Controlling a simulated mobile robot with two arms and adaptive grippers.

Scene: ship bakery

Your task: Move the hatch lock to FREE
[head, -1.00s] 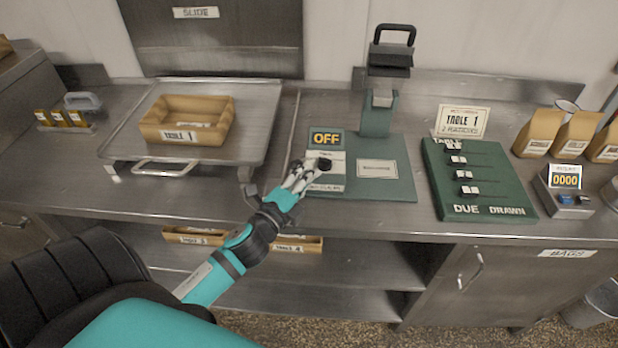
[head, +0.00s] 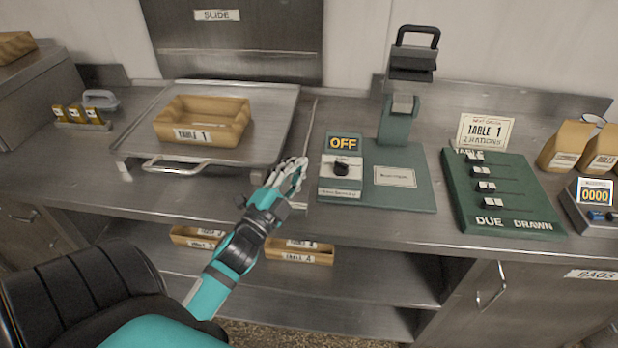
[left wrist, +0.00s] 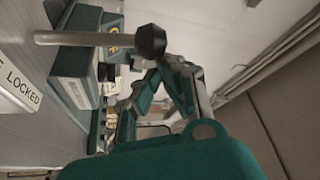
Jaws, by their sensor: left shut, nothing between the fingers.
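A bare metal lever (left wrist: 95,39) with a black knob (left wrist: 150,41) crosses the upper left of the left wrist view. A white plate reading LOCKED (left wrist: 18,86) is below its left end. I cannot pick out this lever in the head view. The hatch (head: 235,40), a steel panel marked SLIDE, stands at the back wall. My left gripper (head: 300,166) is shut and empty at the counter's front, left of the OFF control box (head: 340,186) and apart from it. Its fingers also show in the left wrist view (left wrist: 180,84), to the right of and below the knob. My right gripper is out of view.
A steel tray (head: 275,105) with a TABLE 1 box (head: 203,121) is on the left of the counter. A green stand (head: 400,118) and a DUE/DRAWN slider board (head: 505,195) are on the right. More boxes (head: 298,252) sit on the shelf below.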

